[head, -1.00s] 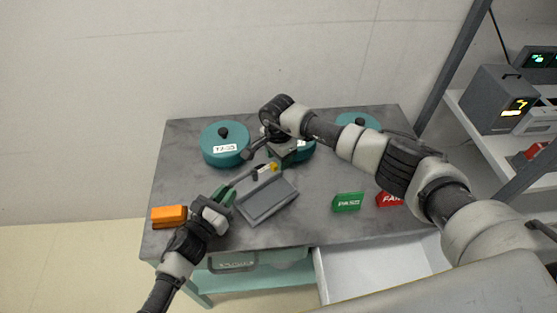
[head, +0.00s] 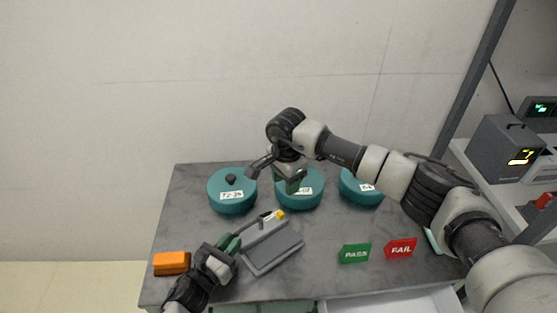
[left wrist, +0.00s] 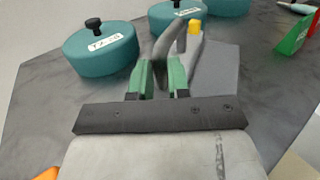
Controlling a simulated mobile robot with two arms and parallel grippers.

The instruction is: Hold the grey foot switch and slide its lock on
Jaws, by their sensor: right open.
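The grey foot switch (head: 268,250) lies tilted on the table left of centre, with a broad grey pedal. A small yellow lock piece (head: 281,214) is at its far end; it also shows in the left wrist view (left wrist: 195,27). My left gripper (head: 233,242) is at the switch's left side. In the left wrist view its green fingers (left wrist: 163,78) close on a curved grey part of the switch. My right gripper (head: 276,178) is open and empty, above and behind the yellow piece, in front of the teal lids. The lock's exact setting is too small to tell.
Teal round lids (head: 232,197) with labels stand along the back. An orange block (head: 172,263) is at the left edge. A green PASS sign (head: 355,252) and a red FAIL sign (head: 401,248) stand at the right. The table between the switch and the signs is clear.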

